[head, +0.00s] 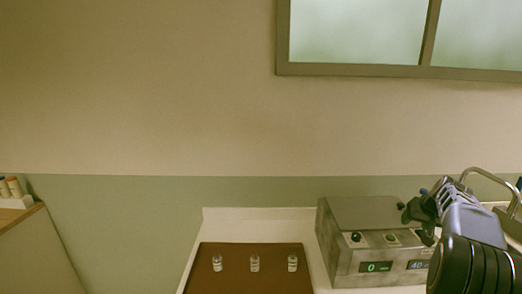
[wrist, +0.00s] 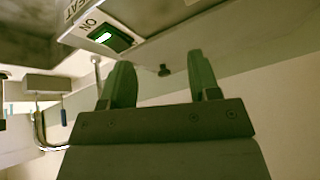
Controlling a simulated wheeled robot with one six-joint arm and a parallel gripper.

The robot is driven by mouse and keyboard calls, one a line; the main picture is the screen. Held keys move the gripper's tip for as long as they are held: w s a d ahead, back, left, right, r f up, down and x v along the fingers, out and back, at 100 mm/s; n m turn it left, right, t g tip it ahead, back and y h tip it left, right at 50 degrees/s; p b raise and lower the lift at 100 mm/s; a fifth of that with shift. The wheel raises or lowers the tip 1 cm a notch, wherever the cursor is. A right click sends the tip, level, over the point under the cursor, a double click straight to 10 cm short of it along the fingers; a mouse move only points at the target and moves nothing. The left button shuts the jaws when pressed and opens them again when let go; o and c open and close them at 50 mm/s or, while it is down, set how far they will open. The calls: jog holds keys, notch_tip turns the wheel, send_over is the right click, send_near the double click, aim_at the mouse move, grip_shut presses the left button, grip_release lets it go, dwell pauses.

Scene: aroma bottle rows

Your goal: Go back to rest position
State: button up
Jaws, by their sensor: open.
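My gripper (head: 424,213) is at the right of the head view, in front of the right part of a grey metal machine (head: 340,262). In the wrist view my gripper (wrist: 160,85) shows two dark green fingers set wide apart, with nothing between them. The machine has two knobs on its top and lit displays on its front. In the wrist view a lit green switch (wrist: 105,38) marked ON is close beyond the left finger. My arm hides part of the machine's right side.
Several small glass bottles, one of them this middle one (head: 255,263), stand in a row on a brown tray (head: 240,284) on the white counter (head: 225,220). A curved metal tap (head: 490,175) is behind my arm. A wooden cabinet (head: 35,255) stands at far left.

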jog(key=s+a+n, duration=0.1)
jog(key=s+a, duration=0.7)
jog(key=a, duration=0.3)
jog(key=s+a+n, duration=0.1)
jog(key=s+a, duration=0.7)
jog(key=a, duration=0.3)
jog(key=s+a+f+n+g, duration=0.1)
jog(key=s+a+n, duration=0.1)
jog(key=s+a, duration=0.7)
jog(key=shift+a+y, duration=0.3)
jog(key=shift+a, duration=1)
